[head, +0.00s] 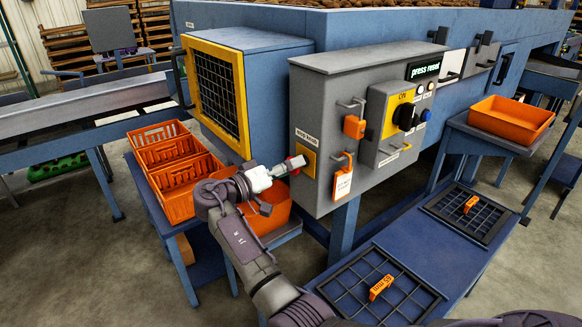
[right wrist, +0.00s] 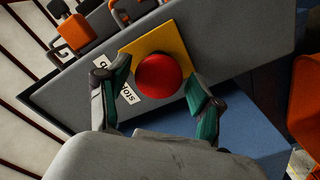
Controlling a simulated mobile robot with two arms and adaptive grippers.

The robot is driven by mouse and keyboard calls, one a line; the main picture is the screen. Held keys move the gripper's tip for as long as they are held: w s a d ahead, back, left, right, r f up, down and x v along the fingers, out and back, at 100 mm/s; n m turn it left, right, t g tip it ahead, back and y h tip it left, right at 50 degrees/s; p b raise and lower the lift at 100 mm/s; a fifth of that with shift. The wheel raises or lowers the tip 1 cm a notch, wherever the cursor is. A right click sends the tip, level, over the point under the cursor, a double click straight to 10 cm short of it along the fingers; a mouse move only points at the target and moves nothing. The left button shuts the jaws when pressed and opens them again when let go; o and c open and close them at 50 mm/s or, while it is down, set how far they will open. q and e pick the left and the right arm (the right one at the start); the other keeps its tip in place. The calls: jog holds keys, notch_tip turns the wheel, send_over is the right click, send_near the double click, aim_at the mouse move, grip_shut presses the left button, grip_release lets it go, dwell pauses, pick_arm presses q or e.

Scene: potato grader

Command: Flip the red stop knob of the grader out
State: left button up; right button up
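The red stop knob (right wrist: 158,76) is a round button on a yellow plate (right wrist: 160,38) on the grey control box. In the head view a bit of the knob (head: 298,162) shows at the box's left face, partly hidden by my right gripper (head: 283,169). In the right wrist view, the right gripper's two fingers (right wrist: 153,92) are open, one on each side of the knob. Gaps show between the fingers and the knob; I cannot tell its depth between them. A white label (right wrist: 128,94) lies beside the plate. My left gripper is not in view.
The grey control box (head: 330,90) carries an orange padlock (head: 353,127), a tagged lock (head: 342,183) and a black rotary switch (head: 405,117). Orange crates (head: 172,165) stand at left. An orange tub (head: 262,213) is below the gripper. A blue table (head: 420,245) holds grid frames.

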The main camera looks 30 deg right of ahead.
jog(key=a, duration=1.2)
jog(key=shift+s, duration=0.45)
